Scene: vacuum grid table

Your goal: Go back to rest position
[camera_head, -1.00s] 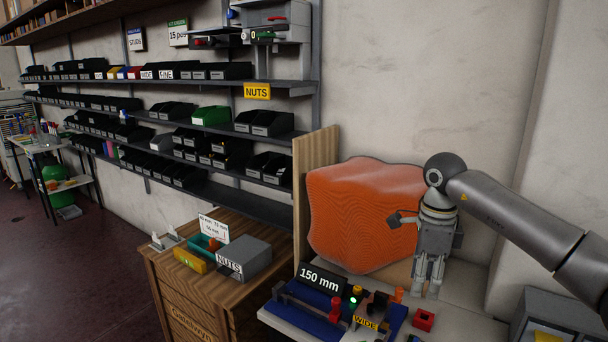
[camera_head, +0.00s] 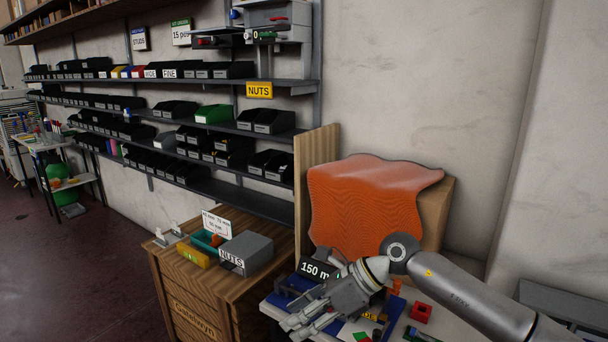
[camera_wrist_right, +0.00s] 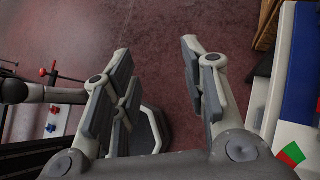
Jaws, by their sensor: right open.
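My right gripper (camera_head: 300,325) is low in the head view, pointing to the lower left, over the front left part of the workbench (camera_head: 268,307). It partly hides the black 150 mm sign (camera_head: 314,268) and the blue fixture. In the right wrist view my right gripper (camera_wrist_right: 157,58) has its fingers spread apart, with bare dark red floor between them and nothing held. My left gripper is not in view.
An orange cloth (camera_head: 365,205) hangs behind the bench. A red block (camera_head: 420,312) lies to the right of the gripper. A wooden cabinet (camera_head: 195,300) with a grey NUTS bin (camera_head: 246,252) stands to the left. Shelves of bins line the wall. The floor (camera_head: 100,290) is clear.

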